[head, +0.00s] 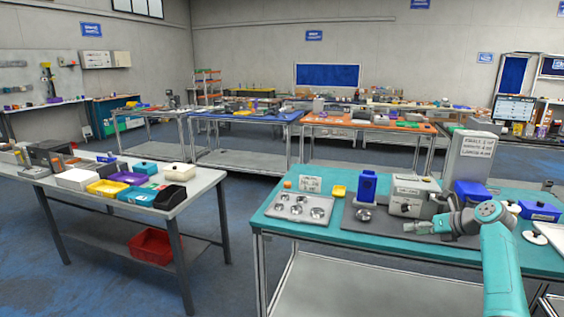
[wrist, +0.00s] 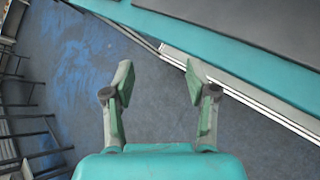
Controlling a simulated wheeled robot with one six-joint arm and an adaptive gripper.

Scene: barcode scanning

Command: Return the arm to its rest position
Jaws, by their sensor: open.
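My gripper (wrist: 158,82) is open and empty in the wrist view. Its two green-grey fingers are spread apart over the blue floor, beside the edge of the teal table. My teal arm comes up from the lower right of the head view. Whether the fingers touch anything is too small to tell there.
On the teal table stand a metal tray with round cups (head: 283,206), a blue device (head: 368,187), a grey labelled box (head: 405,197) and a tall sign box (head: 470,160). A grey table (head: 190,198) with bins stands left. Open floor (head: 235,240) lies between.

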